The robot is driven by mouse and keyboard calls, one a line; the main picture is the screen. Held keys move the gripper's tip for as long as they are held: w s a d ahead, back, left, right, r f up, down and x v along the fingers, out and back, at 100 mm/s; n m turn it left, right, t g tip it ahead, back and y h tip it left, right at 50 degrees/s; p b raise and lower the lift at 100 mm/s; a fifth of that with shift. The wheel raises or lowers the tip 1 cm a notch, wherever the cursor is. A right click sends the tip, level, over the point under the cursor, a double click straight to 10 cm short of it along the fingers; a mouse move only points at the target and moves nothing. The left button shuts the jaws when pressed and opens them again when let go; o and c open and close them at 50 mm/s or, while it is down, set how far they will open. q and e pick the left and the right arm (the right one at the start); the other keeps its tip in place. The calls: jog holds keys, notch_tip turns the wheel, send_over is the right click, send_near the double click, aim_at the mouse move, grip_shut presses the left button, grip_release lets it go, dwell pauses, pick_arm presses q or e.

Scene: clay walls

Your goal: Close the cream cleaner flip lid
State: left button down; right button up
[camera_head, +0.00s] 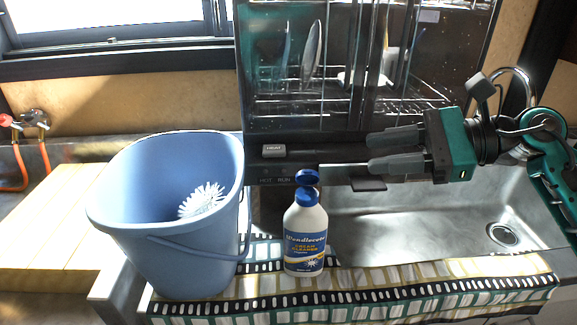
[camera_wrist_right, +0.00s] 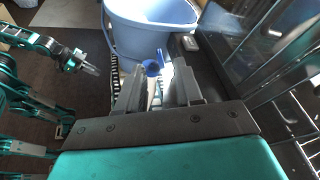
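The cream cleaner bottle (camera_head: 305,222) is white with a blue label and stands upright on the patterned cloth. Its blue flip lid (camera_head: 307,177) is raised above the blue cap (camera_head: 306,195), so it is open. My right gripper (camera_head: 369,152) is open and empty, to the right of the lid and a little higher in the picture, with its fingers pointing left, apart from the bottle. In the right wrist view, the blue lid (camera_wrist_right: 152,67) shows beyond the gap between the fingers. My left gripper (camera_wrist_right: 86,67) shows only there, small and away from the bottle; its opening is unclear.
A blue bucket (camera_head: 170,245) with a white brush (camera_head: 203,200) stands close left of the bottle. Behind is a dark glass-fronted cabinet (camera_head: 340,80) with a small grey box (camera_head: 274,150) on its ledge. A metal sink (camera_head: 430,225) lies to the right. The patterned cloth (camera_head: 420,290) lies along the front.

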aim_at(308, 170)
jog(key=shift+n+h, duration=0.3)
jog(key=x, duration=0.4)
jog(key=p+x, duration=0.1)
jog(key=x, duration=0.3)
jog(key=f+p+x, duration=0.1)
jog(key=x, duration=0.3)
jog(key=shift+f, duration=0.1)
grip_shut()
